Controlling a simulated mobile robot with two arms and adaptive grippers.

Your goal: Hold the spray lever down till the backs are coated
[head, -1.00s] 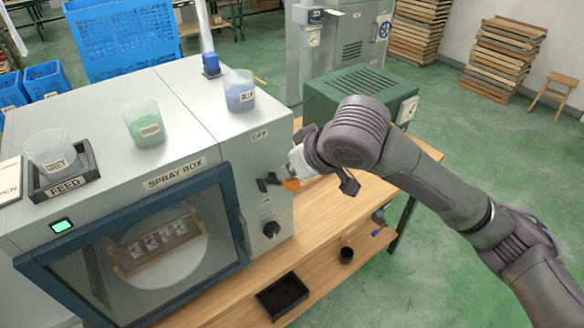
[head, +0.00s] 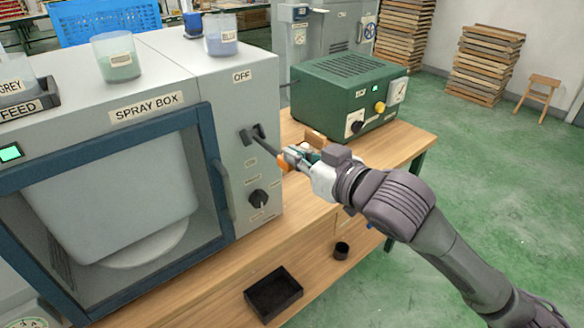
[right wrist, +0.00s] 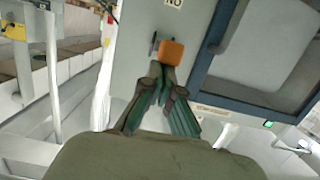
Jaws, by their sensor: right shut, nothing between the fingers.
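The spray box (head: 237,110) has a lever (head: 268,147) on its right front panel, below the OFF label. The lever slants out and down from its slot to an orange knob (head: 283,163). My right gripper (head: 291,157) is at the knob with its fingers shut and nothing between them. In the right wrist view the orange knob (right wrist: 172,52) sits just beyond the shut fingertips (right wrist: 165,72); I cannot tell whether they touch. A pale blank panel (head: 110,195) fills most of the window, and no pieces show there. My left gripper is out of view.
A dark dial (head: 258,199) sits below the lever. A green machine (head: 345,90) stands on the wooden bench behind my gripper. Cups stand on the box top, including the blue one (head: 220,35). A black tray (head: 273,294) lies on the lower shelf.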

